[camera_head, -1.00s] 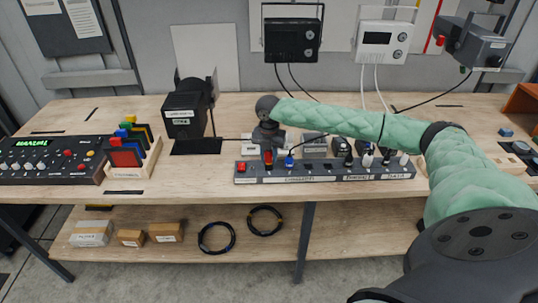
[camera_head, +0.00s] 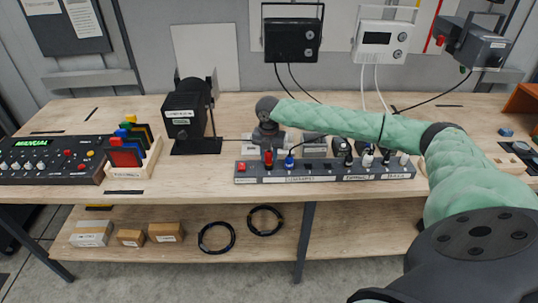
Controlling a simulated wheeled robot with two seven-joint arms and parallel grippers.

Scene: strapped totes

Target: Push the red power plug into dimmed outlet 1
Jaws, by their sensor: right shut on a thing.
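The long grey power strip (camera_head: 300,178) lies along the front of the workbench, with white labels on its front face. The red power plug (camera_head: 268,160) stands upright at the left part of the strip, just right of a red switch (camera_head: 241,167). My right gripper (camera_head: 268,146) reaches in from the right and is shut on the red plug from above. The plug's lower end meets the strip's top; how deep it sits I cannot tell. A blue plug (camera_head: 289,161) stands just right of it. My left gripper is not in view.
Black and white plugs (camera_head: 367,158) stand farther right on the strip. A black lamp (camera_head: 187,115), a rack of coloured cards (camera_head: 128,155) and a control panel (camera_head: 45,158) stand to the left. Lamps with hanging cables (camera_head: 292,40) are behind.

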